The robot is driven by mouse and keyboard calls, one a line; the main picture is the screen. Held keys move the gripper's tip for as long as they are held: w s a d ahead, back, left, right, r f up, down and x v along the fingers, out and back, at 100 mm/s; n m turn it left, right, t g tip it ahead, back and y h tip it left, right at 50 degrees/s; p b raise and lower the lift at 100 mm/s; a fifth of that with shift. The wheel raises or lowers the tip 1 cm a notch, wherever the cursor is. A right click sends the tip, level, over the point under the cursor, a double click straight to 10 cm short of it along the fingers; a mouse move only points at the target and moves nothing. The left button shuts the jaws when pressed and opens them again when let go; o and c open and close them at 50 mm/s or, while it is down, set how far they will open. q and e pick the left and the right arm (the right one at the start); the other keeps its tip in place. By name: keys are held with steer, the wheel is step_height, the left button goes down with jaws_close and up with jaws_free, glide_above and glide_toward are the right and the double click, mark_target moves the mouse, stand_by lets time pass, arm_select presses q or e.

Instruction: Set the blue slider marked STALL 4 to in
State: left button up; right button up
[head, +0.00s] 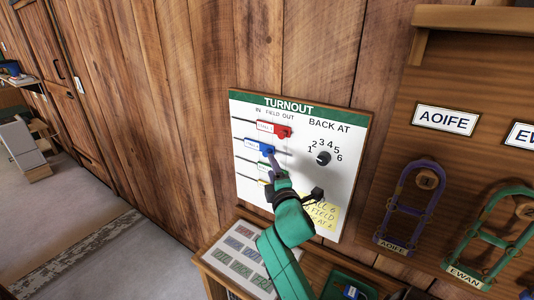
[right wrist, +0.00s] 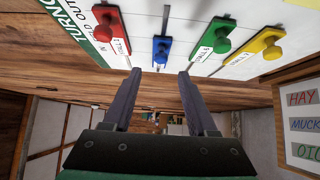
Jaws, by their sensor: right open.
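The blue slider (head: 263,147) is on the TURNOUT board (head: 350,118), on the rail below the red slider (head: 278,131). Its knob stands further left than the red knob; its label is too small to read surely. In the right wrist view the blue slider (right wrist: 161,49) lies just beyond and between my fingertips, apparently not held. My right gripper (head: 292,177) is in front of the board, close to the blue slider. Its two fingers (right wrist: 160,74) are apart with nothing between them. My left gripper is not in view.
The red (right wrist: 108,23), green (right wrist: 212,40) and yellow (right wrist: 266,48) sliders flank the blue one. A BACK AT dial (head: 323,158) and a yellow note (head: 325,213) are on the board. A rack (head: 440,85) with hanging stirrup-like frames stands right. A ledge with a button panel (head: 238,262) is below.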

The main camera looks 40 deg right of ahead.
mark_target(266, 156)
steer(key=p+x, duration=0.1)
steer(key=x, duration=0.6)
steer(key=shift+w+d, duration=0.15)
steer(key=shift+w, duration=0.15)
jaws_close()
stand_by(0.9)
